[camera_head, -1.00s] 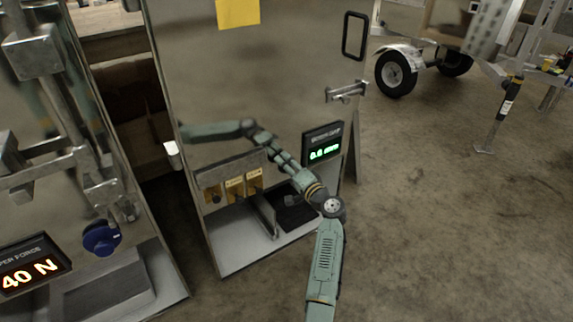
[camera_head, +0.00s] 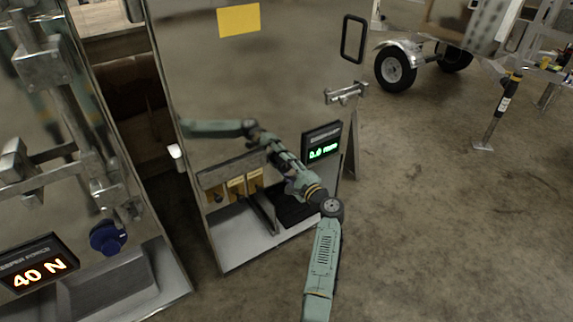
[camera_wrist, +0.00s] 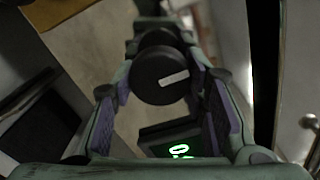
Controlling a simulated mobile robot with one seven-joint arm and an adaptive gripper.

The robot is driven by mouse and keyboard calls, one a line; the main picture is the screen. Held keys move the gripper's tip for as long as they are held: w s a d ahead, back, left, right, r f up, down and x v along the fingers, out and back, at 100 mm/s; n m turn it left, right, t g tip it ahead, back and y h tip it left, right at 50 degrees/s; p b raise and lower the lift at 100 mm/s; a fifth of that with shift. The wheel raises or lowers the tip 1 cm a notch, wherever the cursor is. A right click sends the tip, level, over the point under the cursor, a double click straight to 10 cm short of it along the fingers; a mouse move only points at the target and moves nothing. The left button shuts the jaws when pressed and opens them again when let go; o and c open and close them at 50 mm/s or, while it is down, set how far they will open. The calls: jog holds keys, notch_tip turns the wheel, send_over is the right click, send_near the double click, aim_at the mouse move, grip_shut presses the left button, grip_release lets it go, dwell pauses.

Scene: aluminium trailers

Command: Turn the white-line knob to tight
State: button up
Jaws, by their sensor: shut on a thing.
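The black knob (camera_wrist: 153,76) with a white line shows in the wrist view, facing the camera. Its white line lies nearly level in that view, with its right end slightly higher. My gripper (camera_wrist: 161,66) has a finger on each side of the knob and is shut on it. In the head view, my arm reaches to the shiny metal panel (camera_head: 220,90); the knob cannot be made out there. A green-lit display (camera_head: 322,151) reading in mm is on the panel's right side, and it also shows below the knob in the wrist view (camera_wrist: 180,143).
Yellow blocks (camera_head: 237,187) sit at the panel's lower part, left of my arm. At the left is another metal unit with a blue knob (camera_head: 108,237) and an orange 40 N display (camera_head: 38,273). A trailer wheel (camera_head: 396,66) stands at the back right.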

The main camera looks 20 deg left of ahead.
jog(key=shift+r, duration=0.1)
dwell(0.5)
jog(key=o, duration=1.2)
jog(key=shift+c, duration=0.2)
jog(key=v, duration=0.7)
jog(key=shift+s+d, duration=0.15)
jog(key=shift+d, duration=0.1)
